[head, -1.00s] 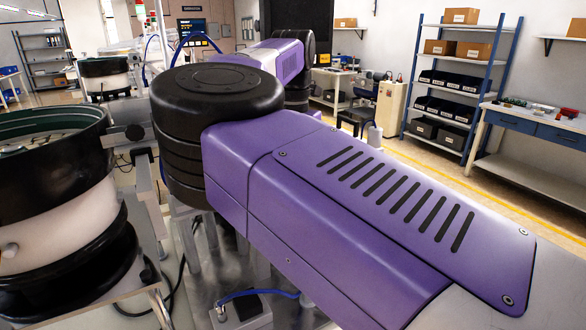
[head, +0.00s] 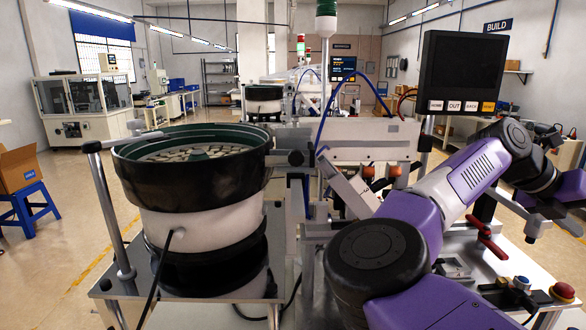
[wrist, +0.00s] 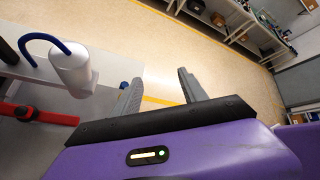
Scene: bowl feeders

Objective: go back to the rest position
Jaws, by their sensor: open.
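My gripper (wrist: 158,92) shows in the wrist view with its two grey fingers apart and nothing between them. The floor with a yellow line lies beyond the fingertips. In the head view my purple and white arm reaches to the right, and its dark end is by the right edge, over the right side of the machine table.
A bowl feeder (head: 190,200) with many small parts stands left of my arm. A dark monitor (head: 462,75) rises behind the arm. A red emergency button (head: 563,291) and a red lever (head: 487,238) are on the table. Open floor lies at left.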

